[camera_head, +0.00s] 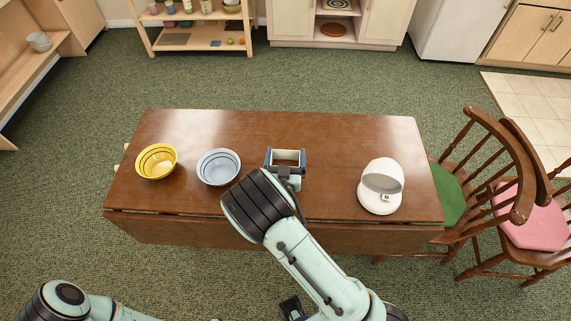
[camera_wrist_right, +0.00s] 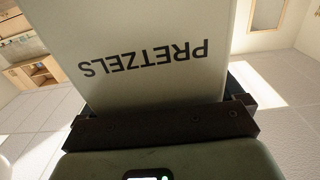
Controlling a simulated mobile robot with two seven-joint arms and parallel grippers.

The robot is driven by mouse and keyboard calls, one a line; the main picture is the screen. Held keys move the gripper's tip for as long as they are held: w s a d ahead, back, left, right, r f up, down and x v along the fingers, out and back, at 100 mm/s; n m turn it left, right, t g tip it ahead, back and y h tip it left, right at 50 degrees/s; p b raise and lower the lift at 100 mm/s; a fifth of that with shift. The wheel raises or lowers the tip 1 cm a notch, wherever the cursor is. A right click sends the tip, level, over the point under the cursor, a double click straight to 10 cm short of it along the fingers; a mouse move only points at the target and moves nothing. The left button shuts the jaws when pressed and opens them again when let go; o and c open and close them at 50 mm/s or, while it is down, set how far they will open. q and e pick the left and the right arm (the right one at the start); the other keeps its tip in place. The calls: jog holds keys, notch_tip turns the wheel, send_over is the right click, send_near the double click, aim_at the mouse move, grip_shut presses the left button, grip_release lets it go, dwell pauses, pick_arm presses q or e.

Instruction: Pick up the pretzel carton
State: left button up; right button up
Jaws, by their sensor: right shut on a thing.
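The pretzel carton fills the middle of the right wrist view (camera_wrist_right: 150,50). It is pale, with dark "PRETZELS" lettering that appears upside down there. My right gripper (camera_head: 286,160) is shut on the carton, over the middle of the table in the head view. Only a small pale part of the carton shows between the fingers there. Whether its base touches the table is hidden. My left arm comes in at the bottom left. A dark part at the bottom centre may be my left gripper, but its fingers cannot be made out.
The brown wooden table (camera_head: 330,130) bears a yellow bowl (camera_head: 156,174) and a light blue bowl (camera_head: 218,181) to the left. A white rounded appliance (camera_head: 380,204) stands to the right. Wooden chairs (camera_head: 527,190) are beside the table's right end. The table's back strip is clear.

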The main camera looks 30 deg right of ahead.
pick_arm(q)
jog(key=w+r+p, duration=0.3)
jog(key=r+p, duration=0.1)
jog(key=r, duration=0.1)
jog(key=shift+w+r, duration=0.3)
pick_arm(e)
notch_tip(320, 180, up, 20)
jog(key=shift+w, duration=0.15)
